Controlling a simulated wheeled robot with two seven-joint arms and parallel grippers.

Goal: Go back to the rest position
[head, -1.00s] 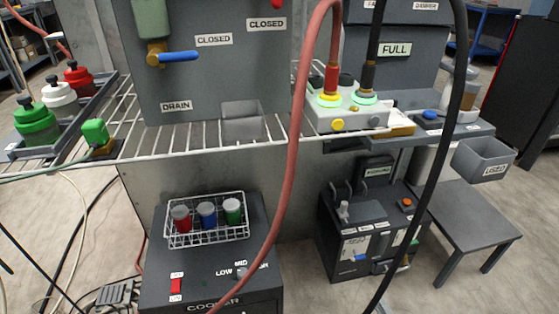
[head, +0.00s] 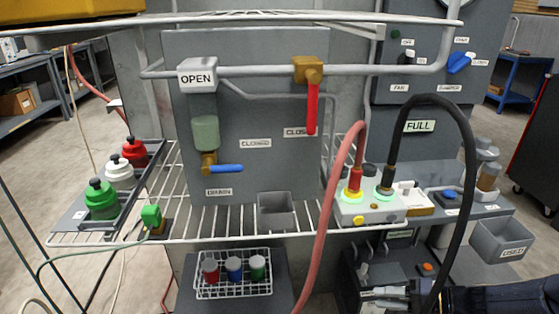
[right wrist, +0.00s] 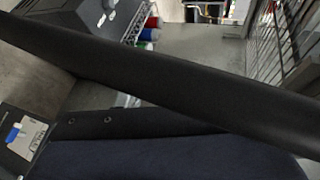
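My right arm comes in at the lower right of the head view, dark blue. Its gripper (head: 388,298) is at the bottom edge, in front of the black box (head: 425,262), and its fingers are too unclear to read. In the right wrist view a thick black hose crosses close to the camera (right wrist: 150,75), above a dark blue surface. No fingertips or held thing can be made out there. My left gripper is in neither view.
A black hose (head: 470,170) and a red hose (head: 325,225) hang from the lit connector block (head: 365,212). A wire shelf (head: 215,222) crosses the middle. A wire basket (head: 233,287) with coloured jars stands below. A grey USED bin (head: 500,240) is at right.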

